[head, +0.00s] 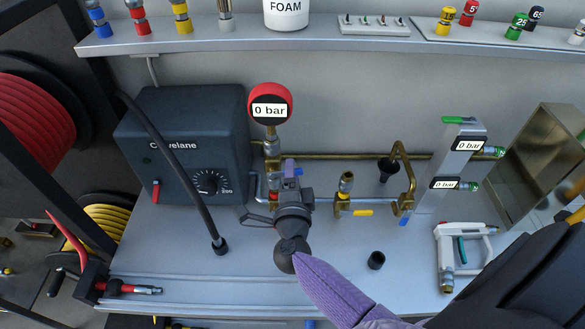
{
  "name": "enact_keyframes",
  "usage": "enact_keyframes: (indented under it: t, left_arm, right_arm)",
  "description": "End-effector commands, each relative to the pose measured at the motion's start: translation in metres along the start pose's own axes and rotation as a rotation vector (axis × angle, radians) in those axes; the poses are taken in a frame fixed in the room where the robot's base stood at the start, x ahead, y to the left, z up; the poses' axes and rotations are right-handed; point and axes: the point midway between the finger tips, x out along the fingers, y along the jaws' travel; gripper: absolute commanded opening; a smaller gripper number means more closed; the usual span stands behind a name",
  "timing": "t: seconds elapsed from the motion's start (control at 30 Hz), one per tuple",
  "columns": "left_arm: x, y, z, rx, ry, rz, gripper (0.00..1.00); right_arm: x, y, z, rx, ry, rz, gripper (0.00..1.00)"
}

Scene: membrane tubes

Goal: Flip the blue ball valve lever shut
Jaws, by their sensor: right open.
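A small blue lever (405,220) shows on the brass pipework, low at the right end of the bench piping, below the bent brass pipe. It is small in view, and its exact angle is hard to tell. My right gripper (290,176) reaches in from the lower right on a purple arm. It is open, over the pipework below the red gauge and well left of the blue lever. It covers part of the piping, and a purple piece shows at its tip. I cannot tell whether it touches anything. My left gripper is not in view.
A yellow lever (362,212) and a red valve part (274,197) are nearby. The red gauge (270,108) reads 0 bar. A dark control box (183,145) stands left. A black cup (376,260) and a white tool (447,255) sit right.

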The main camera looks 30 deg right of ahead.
Motion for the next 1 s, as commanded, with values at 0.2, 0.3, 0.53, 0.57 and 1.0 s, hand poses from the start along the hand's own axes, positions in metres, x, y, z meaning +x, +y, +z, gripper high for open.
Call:
enact_keyframes:
  t: [0.2,0.3,0.53,0.57,1.0]
  left_arm:
    - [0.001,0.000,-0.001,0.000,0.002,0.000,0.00]
    - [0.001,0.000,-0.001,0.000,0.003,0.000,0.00]
    - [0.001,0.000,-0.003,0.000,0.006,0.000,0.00]
    - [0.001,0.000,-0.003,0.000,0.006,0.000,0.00]
    - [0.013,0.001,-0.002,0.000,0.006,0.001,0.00]
  right_arm:
    - [0.014,0.000,0.000,0.000,0.000,0.000,0.62]
    - [0.014,0.000,0.000,0.000,0.000,0.001,0.62]
    - [0.014,0.000,0.000,-0.001,0.000,0.001,0.32]
    - [0.014,0.000,0.000,-0.001,0.000,0.000,0.26]
    - [0.013,0.010,0.001,0.128,0.001,0.003,0.00]
